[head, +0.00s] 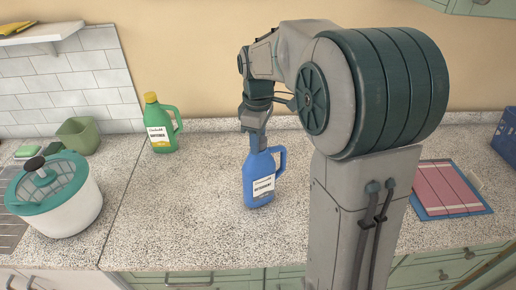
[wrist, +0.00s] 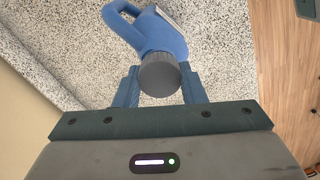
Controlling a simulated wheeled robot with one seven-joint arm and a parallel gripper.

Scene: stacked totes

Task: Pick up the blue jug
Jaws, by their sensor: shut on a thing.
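The blue jug (head: 262,180) stands upright on the speckled counter in the head view, with a white label on its front and its handle to the right. My gripper (head: 256,140) comes down from above onto its top. In the wrist view the blue jug (wrist: 162,36) shows with its grey cap (wrist: 160,74) towards me. The two fingers of my gripper (wrist: 159,88) are on either side of the cap and neck, shut on the jug. The base of the jug appears to be on or very near the counter; I cannot tell whether there is a gap.
A green jug with a yellow cap (head: 161,124) stands at the back left. A white pot with a teal lid (head: 66,210) and a green container (head: 78,135) are further left. A red and blue folded cloth or mat (head: 448,188) lies right. The counter around the blue jug is clear.

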